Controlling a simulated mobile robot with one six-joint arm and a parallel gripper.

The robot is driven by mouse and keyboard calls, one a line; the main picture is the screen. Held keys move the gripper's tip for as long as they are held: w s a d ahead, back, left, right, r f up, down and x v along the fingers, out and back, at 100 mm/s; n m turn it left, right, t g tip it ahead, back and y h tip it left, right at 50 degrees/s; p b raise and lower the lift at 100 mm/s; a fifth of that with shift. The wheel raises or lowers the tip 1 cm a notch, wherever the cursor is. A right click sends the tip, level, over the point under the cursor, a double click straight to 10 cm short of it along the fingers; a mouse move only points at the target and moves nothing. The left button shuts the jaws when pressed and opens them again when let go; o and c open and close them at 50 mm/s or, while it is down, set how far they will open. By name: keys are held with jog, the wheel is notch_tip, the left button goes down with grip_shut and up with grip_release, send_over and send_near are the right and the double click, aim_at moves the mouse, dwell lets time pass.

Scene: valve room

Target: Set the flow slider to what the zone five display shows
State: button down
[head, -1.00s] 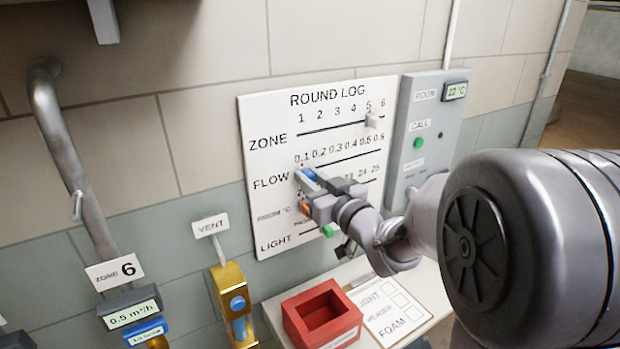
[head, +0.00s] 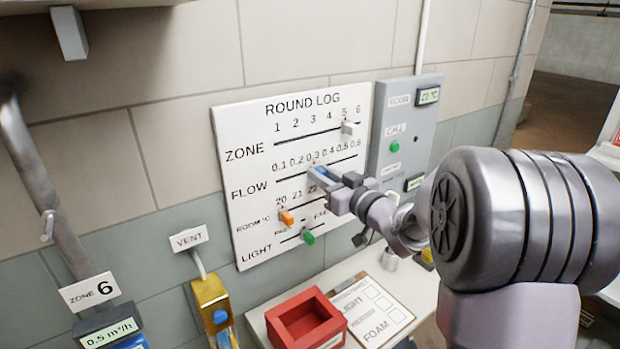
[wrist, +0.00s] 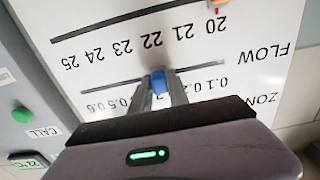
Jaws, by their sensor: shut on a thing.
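The white round log board (head: 226,120) hangs on the wall. Its flow row runs from 0.1 to 0.6. The blue flow slider (head: 322,171) sits near the 0.3 mark; the fingers partly cover it. My gripper (head: 317,173) is shut on it. In the wrist view the blue slider (wrist: 158,81) is between the two fingertips (wrist: 158,88), and the figures behind the fingers are hidden. No display marked zone five is in view.
The zone 6 sign (head: 90,292) hangs above a display (head: 108,333) reading 0.5 m³/h. An orange room slider (head: 287,217) and a green light slider (head: 309,238) sit just below my gripper. A red bin (head: 306,319) and a clipboard (head: 370,308) lie on the shelf below.

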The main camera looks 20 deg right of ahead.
jog(key=c, duration=1.3)
grip_release()
jog(key=shift+s, duration=0.15)
jog(key=p+v, duration=0.3)
jog(key=v, duration=1.4)
